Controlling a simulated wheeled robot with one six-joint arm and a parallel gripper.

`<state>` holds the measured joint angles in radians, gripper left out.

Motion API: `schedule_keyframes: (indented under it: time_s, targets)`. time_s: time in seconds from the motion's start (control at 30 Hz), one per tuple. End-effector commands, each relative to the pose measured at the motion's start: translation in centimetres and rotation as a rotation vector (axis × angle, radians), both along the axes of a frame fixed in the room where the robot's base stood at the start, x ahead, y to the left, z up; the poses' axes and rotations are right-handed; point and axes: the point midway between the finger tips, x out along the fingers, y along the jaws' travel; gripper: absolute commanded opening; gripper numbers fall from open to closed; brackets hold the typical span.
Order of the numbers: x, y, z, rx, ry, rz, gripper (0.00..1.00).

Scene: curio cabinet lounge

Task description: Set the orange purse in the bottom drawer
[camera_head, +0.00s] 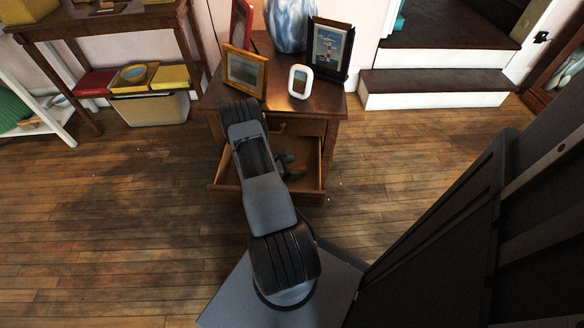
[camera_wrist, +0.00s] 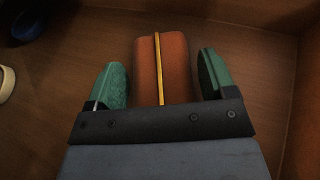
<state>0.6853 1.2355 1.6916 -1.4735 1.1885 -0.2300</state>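The orange purse (camera_wrist: 174,60) shows in the wrist view as an orange-brown rounded block with a yellow strip along its middle. It lies on the wooden floor of the drawer (camera_wrist: 250,60). My gripper (camera_wrist: 163,78) has green fingertips, one on each side of the purse, with a narrow gap at both sides. It is open around the purse. In the head view, the open drawer (camera_head: 228,193) sticks out from the front of the wooden cabinet, and my gripper (camera_head: 290,165) is down inside it. My arm hides much of the drawer, and I cannot make out the purse there.
Picture frames (camera_head: 245,71) and a blue-white vase (camera_head: 288,25) stand on the cabinet top (camera_head: 280,107). In the wrist view, a dark bluish object (camera_wrist: 28,22) and a cream object (camera_wrist: 6,83) show at the left. Wooden floor (camera_head: 110,220) is clear at left.

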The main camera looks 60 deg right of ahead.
Motion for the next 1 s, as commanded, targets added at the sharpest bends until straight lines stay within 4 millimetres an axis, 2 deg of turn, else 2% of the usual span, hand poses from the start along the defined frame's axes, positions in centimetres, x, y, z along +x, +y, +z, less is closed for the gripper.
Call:
schedule_keyframes:
  time_s: [0.13, 0.43, 1.0]
  targets:
    - [0.0, 0.0, 0.0, 0.0, 0.0, 0.0, 0.89]
    - [0.0, 0.0, 0.5, 0.0, 0.0, 0.0, 0.89]
    - [5.8, 6.9, 4.2, 0.0, 0.0, 0.002, 0.89]
